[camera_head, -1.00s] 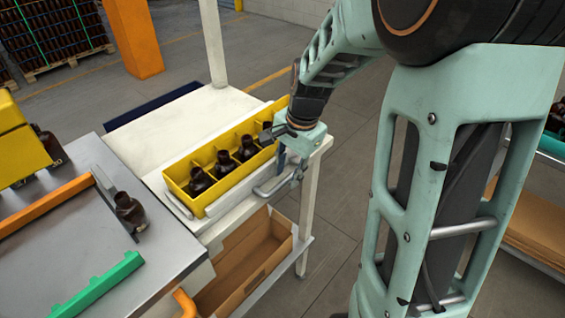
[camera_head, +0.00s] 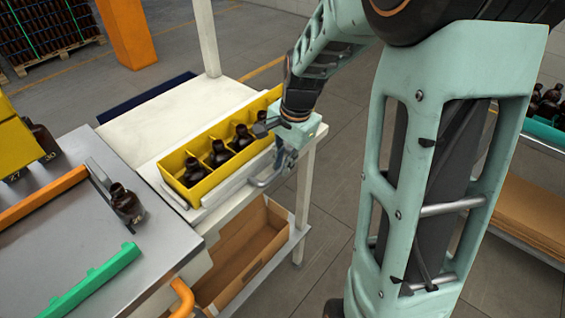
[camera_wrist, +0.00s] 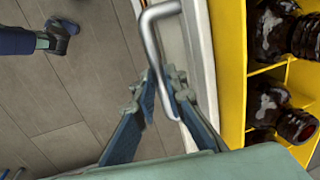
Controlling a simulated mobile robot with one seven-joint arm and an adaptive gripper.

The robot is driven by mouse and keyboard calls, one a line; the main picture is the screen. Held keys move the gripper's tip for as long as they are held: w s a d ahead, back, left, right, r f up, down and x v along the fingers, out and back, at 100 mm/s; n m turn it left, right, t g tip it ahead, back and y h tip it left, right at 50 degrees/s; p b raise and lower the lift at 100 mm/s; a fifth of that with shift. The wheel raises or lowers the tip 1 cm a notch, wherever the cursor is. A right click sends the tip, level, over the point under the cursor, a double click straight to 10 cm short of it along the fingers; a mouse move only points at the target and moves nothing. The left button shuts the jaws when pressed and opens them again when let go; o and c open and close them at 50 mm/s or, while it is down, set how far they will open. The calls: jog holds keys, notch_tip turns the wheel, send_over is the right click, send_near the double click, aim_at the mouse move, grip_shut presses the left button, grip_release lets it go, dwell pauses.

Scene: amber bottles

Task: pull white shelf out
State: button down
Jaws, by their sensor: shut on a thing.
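The white shelf (camera_head: 231,191) lies on the white bench and carries a yellow divided box (camera_head: 180,186) with several amber bottles (camera_head: 219,154). A grey metal handle (camera_head: 259,183) runs along its front side. My gripper (camera_head: 283,159) is at the right end of this handle, beside the box. In the wrist view my gripper (camera_wrist: 165,82) has its fingers closed around the handle's bar (camera_wrist: 153,38). The shelf's pale edge (camera_wrist: 197,50) runs beside the handle there. In the head view the wrist partly hides the fingers and the box's right end.
A grey table (camera_head: 75,255) at left holds a yellow bin (camera_head: 15,152), an orange bar (camera_head: 45,198), a green strip (camera_head: 95,278) and a loose amber bottle (camera_head: 125,204). A cardboard box (camera_head: 245,262) sits below the bench. The floor right of the bench is clear.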

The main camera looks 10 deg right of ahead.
jog(key=s+d, duration=0.3)
jog(key=s, duration=0.2)
jog(key=shift+d+b, duration=0.35)
jog(key=shift+s+f, duration=0.1)
jog(key=c, duration=2)
grip_release()
jog(key=shift+s+d, duration=0.1)
jog(key=shift+o, duration=0.2)
jog(key=shift+r, duration=0.2)
notch_tip(320, 180, up, 7)
jog(key=s, duration=0.1)
jog(key=shift+d, duration=0.35)
